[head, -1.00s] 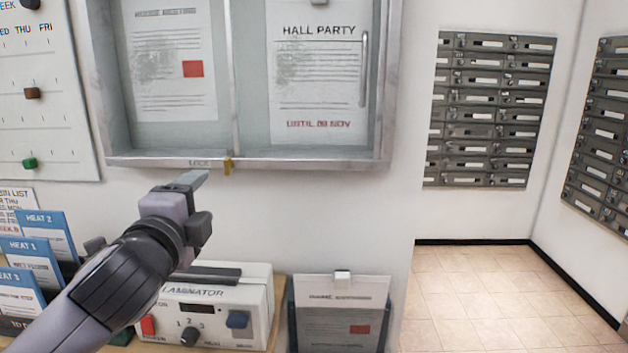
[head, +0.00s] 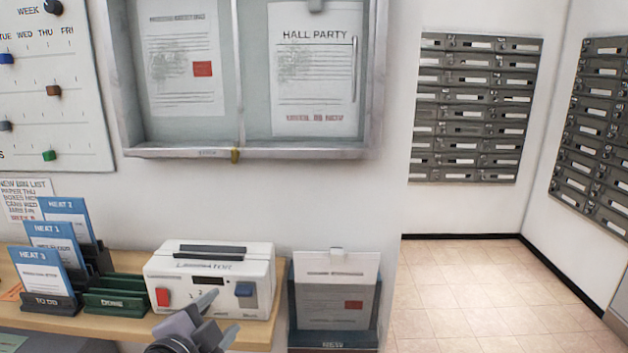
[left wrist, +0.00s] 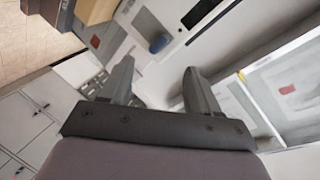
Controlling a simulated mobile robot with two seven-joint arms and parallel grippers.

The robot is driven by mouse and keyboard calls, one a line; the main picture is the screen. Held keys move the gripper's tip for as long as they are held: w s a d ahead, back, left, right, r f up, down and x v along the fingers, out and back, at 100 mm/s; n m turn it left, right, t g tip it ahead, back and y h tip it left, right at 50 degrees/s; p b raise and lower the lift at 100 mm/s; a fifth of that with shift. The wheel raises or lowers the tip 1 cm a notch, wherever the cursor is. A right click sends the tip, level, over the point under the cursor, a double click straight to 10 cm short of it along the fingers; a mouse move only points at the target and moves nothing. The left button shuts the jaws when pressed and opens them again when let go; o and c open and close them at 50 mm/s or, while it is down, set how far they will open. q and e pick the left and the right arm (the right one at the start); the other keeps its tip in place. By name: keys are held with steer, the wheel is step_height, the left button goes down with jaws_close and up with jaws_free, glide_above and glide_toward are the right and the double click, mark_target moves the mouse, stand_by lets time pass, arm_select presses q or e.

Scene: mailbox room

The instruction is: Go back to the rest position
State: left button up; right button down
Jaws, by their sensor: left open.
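My left gripper (head: 207,322) shows at the bottom of the head view, in front of the laminator and partly cut off by the picture's edge. In the left wrist view its two fingers (left wrist: 156,85) stand apart with nothing between them. The white laminator (head: 220,267) sits on the wooden shelf, with a red switch and a blue switch on its front. My right gripper is not in the head view.
The glass notice case (head: 230,152) hangs above the laminator. Card holders (head: 115,298) with blue cards stand left of it, and a paper holder (head: 334,337) stands right of it. Mailboxes (head: 470,105) line the far wall, above clear tiled floor (head: 460,295).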

arm_select(q)
steer(key=s+a+f+n+g, duration=0.2)
steer(key=s+f+n, duration=0.3)
steer(key=s+f, duration=0.6)
steer(key=s+a+f+n+g, duration=0.2)
steer(key=s+f+n, duration=0.4)
steer(key=s+f, duration=0.5)
step_height(320, 180, down, 4)
steer(key=shift+s+a+f+n+y, duration=0.2)
steer(key=shift+s+n+y, duration=0.1)
steer(key=shift+s+y, duration=0.1)
steer(key=c, duration=0.4)
steer(key=shift+o, duration=0.2)
steer(key=shift+a, duration=0.1)
